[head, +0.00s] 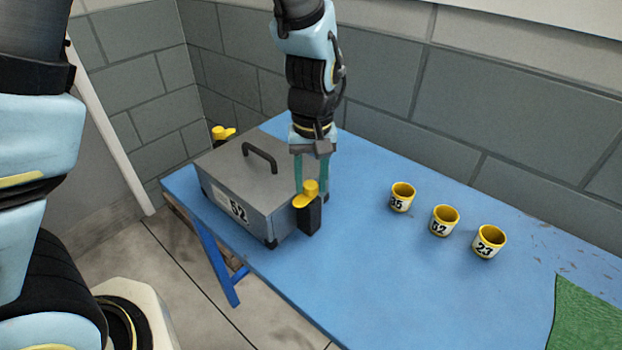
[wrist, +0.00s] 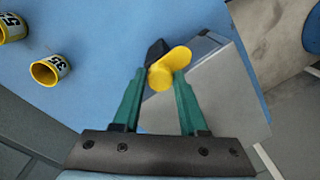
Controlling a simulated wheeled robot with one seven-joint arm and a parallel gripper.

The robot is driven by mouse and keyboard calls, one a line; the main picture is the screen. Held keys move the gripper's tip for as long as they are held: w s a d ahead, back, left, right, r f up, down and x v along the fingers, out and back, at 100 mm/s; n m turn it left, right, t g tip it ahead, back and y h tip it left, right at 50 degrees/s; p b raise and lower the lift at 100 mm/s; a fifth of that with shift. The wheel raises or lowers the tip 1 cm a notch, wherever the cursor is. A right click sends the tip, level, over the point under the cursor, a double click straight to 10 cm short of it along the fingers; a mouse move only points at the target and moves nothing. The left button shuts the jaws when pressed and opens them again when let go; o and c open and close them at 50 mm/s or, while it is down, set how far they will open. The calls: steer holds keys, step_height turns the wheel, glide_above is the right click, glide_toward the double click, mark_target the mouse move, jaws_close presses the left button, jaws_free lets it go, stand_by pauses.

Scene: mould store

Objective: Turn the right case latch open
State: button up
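The grey case (head: 238,185) with number 52 on its front stands on the blue table, lid down, black handle on top. The right case latch (head: 308,198) is a yellow knob with a short lever on a black post at the case's right side. Its lever points toward the front left in the head view. In the wrist view the latch (wrist: 162,76) shows between the fingertips, lever toward the upper right. My gripper (head: 312,190) points down with its green fingers apart on either side of the knob. I cannot tell whether they touch it.
The other yellow latch (head: 222,132) is at the case's far left side. Three yellow-rimmed cups, 35 (head: 402,198), 62 (head: 444,221) and 23 (head: 488,243), stand to the right. A green mat (head: 590,315) lies at the right edge. The block wall is behind.

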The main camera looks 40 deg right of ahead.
mark_target(311, 184)
steer(key=o, duration=0.3)
steer(key=shift+o, duration=0.2)
steer(key=shift+r, duration=0.15)
step_height(311, 184, up, 11)
steer(key=b, duration=0.2)
steer(key=shift+f, duration=0.2)
steer(key=w+a+f+n, duration=0.1)
steer(key=w+a, duration=0.7)
steer(key=w+a+f+n, duration=0.1)
steer(key=w+a, duration=0.1)
steer(key=a, duration=1.1)
steer(key=w+a+f+n+t, duration=0.1)
steer(key=w+a+f+n, duration=0.1)
steer(key=a, duration=1.1)
steer(key=shift+w+a+f+n+t, duration=0.2)
steer(key=shift+w+a+n+t, duration=0.15)
steer(key=shift+w, duration=0.3)
